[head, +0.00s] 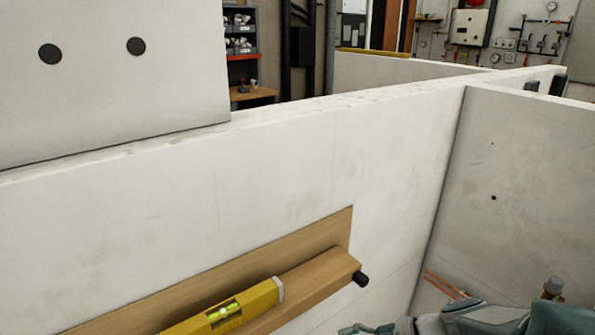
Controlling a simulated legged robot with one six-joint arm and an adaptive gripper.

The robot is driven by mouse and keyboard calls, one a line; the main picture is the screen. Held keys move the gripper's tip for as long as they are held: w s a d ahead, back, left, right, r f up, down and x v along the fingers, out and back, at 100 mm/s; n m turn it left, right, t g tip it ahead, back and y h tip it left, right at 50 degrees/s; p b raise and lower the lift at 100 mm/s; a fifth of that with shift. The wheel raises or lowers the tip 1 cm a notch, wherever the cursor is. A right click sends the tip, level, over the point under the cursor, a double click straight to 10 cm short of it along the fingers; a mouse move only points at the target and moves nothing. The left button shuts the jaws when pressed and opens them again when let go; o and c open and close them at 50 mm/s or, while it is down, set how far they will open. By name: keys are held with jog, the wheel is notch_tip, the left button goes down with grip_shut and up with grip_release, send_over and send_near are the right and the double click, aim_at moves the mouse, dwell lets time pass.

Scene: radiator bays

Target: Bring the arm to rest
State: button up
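Neither my arm nor my gripper can be made out in the head view, so the arm's pose and the gripper's state are hidden. Grey and teal shapes (480,318) are cut off by the bottom edge at the lower right; I cannot tell what they are.
A white partition wall (290,160) crosses the view and meets another wall (530,170) at right. A wooden ledge (325,272) with a yellow spirit level (222,312) juts out at lower middle. A panel with two dark dots (110,95) stands upper left. Shelves (241,45) stand behind.

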jog(key=s+d+r+n+t+h, duration=0.3)
jog(key=s+d+r+n+h, duration=0.3)
jog(key=n+h, duration=0.5)
jog(key=shift+s+r+n, duration=0.5)
jog(key=shift+r+n, duration=0.25)
jog(key=shift+n, duration=0.25)
jog(key=shift+a, duration=0.1)
